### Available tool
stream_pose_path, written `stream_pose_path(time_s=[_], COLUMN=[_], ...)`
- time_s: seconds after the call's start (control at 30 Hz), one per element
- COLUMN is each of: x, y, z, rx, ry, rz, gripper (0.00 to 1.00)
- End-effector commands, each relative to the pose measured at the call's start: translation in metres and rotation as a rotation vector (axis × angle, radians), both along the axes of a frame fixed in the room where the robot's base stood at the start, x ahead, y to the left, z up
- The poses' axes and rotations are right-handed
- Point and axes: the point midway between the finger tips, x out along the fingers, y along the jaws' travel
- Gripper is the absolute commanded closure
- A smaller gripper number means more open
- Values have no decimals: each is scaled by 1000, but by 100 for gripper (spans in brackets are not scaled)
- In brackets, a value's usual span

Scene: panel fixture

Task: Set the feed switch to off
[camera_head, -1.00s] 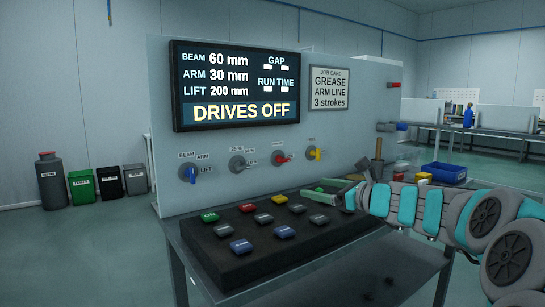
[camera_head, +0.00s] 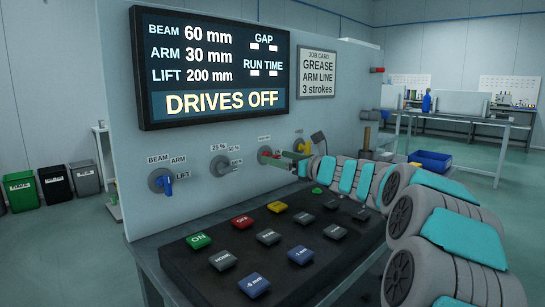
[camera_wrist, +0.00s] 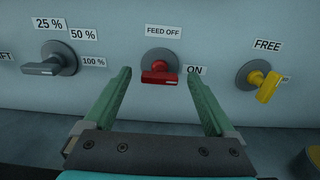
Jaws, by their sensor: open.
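The feed switch, a red handle on a round grey base, is on the upright panel and shows in the wrist view (camera_wrist: 160,77), with a "FEED OFF" label above and an "ON" label to its right. My gripper (camera_wrist: 161,73) is open, with one green finger on each side of the red handle in the wrist view. I see no contact between fingers and handle. The gripper also shows in the head view (camera_head: 289,162).
A grey selector (camera_wrist: 54,62) is to the left and a yellow one (camera_wrist: 262,82) to the right. A blue selector (camera_head: 164,181) is further left. Below is a black pushbutton console (camera_head: 215,285). The display (camera_head: 215,67) reads "DRIVES OFF".

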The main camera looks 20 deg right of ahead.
Motion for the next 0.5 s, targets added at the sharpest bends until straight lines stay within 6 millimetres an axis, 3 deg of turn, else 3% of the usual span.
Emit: stream_pose_path(time_s=[0.2, 0.5], x=[22, 25], y=[7, 9], z=[-2, -1], rx=[1, 2], ry=[4, 2], rz=[1, 0], gripper=[10, 10])
